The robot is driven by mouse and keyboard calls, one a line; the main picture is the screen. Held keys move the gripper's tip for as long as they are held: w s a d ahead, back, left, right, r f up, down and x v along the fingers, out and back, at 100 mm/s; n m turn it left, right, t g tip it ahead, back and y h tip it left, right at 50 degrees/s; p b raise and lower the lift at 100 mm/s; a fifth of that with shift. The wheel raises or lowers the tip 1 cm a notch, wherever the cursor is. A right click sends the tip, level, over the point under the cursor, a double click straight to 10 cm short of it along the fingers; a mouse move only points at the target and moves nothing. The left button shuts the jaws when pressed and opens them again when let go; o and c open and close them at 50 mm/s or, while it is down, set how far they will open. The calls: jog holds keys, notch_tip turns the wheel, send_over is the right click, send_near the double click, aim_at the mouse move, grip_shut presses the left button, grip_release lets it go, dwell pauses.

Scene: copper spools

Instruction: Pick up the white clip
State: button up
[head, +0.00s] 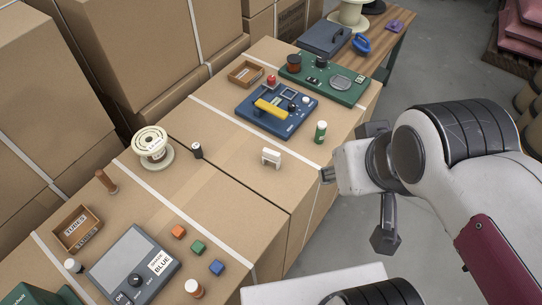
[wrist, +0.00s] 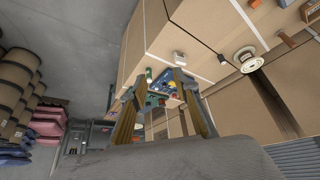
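The white clip (head: 271,157) stands upright on the cardboard box top, near its front edge, in the middle of the head view. It looks like a small bridge with two legs. It also shows in the wrist view (wrist: 179,57), small and above the fingers. My gripper (wrist: 158,76) shows two separated fingers with nothing between them. In the head view my arm's end is right of the clip, apart from it and beyond the box edge; the fingers are not clear there.
A green-and-white cylinder (head: 320,132) stands right of the clip and a small black spool (head: 197,151) stands left. A blue panel with a yellow bar (head: 271,108) lies behind. A cream spool (head: 151,146) is farther left. Box top around the clip is clear.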

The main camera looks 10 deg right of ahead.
aim_at(271, 158)
jog(key=shift+w, duration=0.1)
